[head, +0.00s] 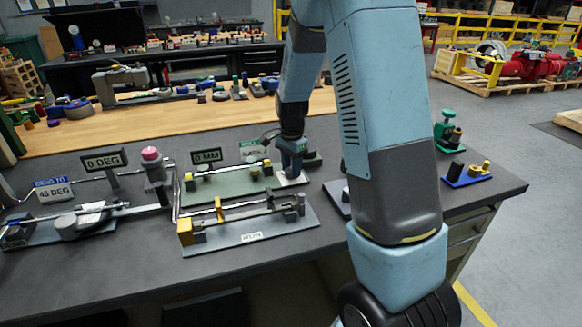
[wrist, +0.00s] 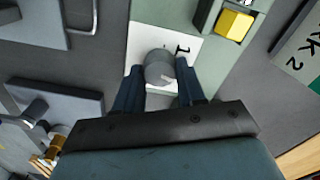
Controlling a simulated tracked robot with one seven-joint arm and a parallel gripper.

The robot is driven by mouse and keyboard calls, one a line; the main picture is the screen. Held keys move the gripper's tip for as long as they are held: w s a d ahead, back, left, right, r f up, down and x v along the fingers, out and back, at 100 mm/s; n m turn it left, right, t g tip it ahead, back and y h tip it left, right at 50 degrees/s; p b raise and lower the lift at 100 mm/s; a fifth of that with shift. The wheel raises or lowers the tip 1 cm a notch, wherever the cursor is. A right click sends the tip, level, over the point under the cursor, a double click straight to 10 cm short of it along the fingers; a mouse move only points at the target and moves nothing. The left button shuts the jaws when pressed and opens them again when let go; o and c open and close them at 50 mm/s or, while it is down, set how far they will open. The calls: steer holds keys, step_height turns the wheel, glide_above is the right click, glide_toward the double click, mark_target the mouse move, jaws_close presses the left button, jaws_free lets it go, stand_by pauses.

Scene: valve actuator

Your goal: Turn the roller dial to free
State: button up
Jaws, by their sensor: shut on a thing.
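The dial is a grey round knob (wrist: 159,68) on a white plate (wrist: 145,35) with a dark mark on it, seen in the wrist view. My gripper (wrist: 160,85) is shut on the knob, with one dark blue finger on each side of it. In the head view my gripper (head: 291,160) points down at the right end of the green base plate (head: 225,187), over the white plate (head: 290,180). There the fingers hide the knob. I cannot read a "free" label in either view.
A yellow block (wrist: 235,24) stands close to the white plate. A "0 MM" sign (head: 207,156) and a "0 DEG" sign (head: 104,160) stand to the left. A grey fixture (head: 250,232) lies in front, and a blue-based part (head: 466,174) sits at the right.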

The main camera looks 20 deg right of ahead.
steer(key=shift+n, duration=0.3)
steer(key=n, duration=0.4)
steer(key=shift+w, duration=0.1)
steer(key=n, duration=0.5)
steer(key=shift+n, duration=0.4)
steer(key=n, duration=0.4)
steer(key=shift+a, duration=0.1)
steer(key=shift+n, duration=2.7)
steer(key=o, duration=1.1)
steer(key=shift+c, duration=0.2)
steer(key=shift+r, duration=0.15)
